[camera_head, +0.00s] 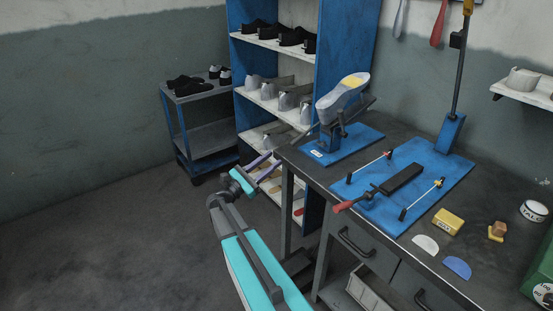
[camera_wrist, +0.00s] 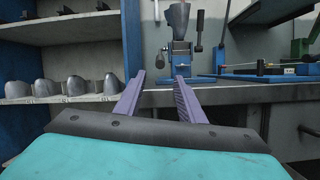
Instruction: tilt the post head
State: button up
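The post head (camera_head: 330,127) stands on a blue base plate (camera_head: 352,142) at the bench's far left corner. A grey shoe form (camera_head: 341,97) with a pale, yellow-patched sole sits tilted on it, sole facing up. A dark bar sticks out beside the form. In the wrist view the post (camera_wrist: 182,48) shows beyond my fingertips, with the grey form (camera_wrist: 179,18) above it and an upright dark-handled lever (camera_wrist: 199,30) to its right. My gripper (camera_head: 270,164) is open and empty, left of the bench and apart from the post; its purple fingers also show in the wrist view (camera_wrist: 160,77).
A blue plate (camera_head: 440,165) with a red-handled tool and rods lies on the bench (camera_head: 310,169). Yellow blocks (camera_head: 448,221) and half-round pieces lie near the front edge. A blue shelf (camera_head: 245,75) with shoes and lasts stands behind my gripper. Open floor lies left.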

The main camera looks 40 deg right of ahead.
jog(key=shift+a, duration=0.25)
jog(key=shift+f, duration=0.2)
jog(key=c, duration=0.6)
jog(key=shift+s+f, duration=0.15)
jog(key=shift+f, duration=0.2)
grip_shut()
jog(key=s+a+f+m+y, duration=0.2)
jog(key=s+a+f+y, duration=0.25)
jog(key=f, duration=0.65)
jog(key=s+a+f+m+g+y, duration=0.1)
jog(key=s+a+f+m+y, duration=0.15)
jog(key=s+a+f, duration=0.55)
jog(key=s+a+f+m+y, duration=0.2)
jog(key=s+f+y, duration=0.2)
jog(key=f, duration=0.9)
jog(key=s+a+f+m+y, duration=0.2)
jog(key=s+a+f+y, duration=0.1)
jog(key=s+a, duration=0.3)
jog(key=s+a+f+m+g+y, duration=0.1)
jog(key=s+a+f+m+y, duration=0.2)
jog(key=a, duration=0.8)
jog(key=s+a+f+m+g+y, duration=0.1)
jog(key=s+a+f+m+y, duration=0.2)
jog(key=s+a, duration=0.6)
notch_tip(320, 180, down, 4)
jog(key=shift+s+a+r+y, duration=0.15)
jog(key=shift+s+a+y, duration=0.15)
jog(key=shift+y, duration=0.7)
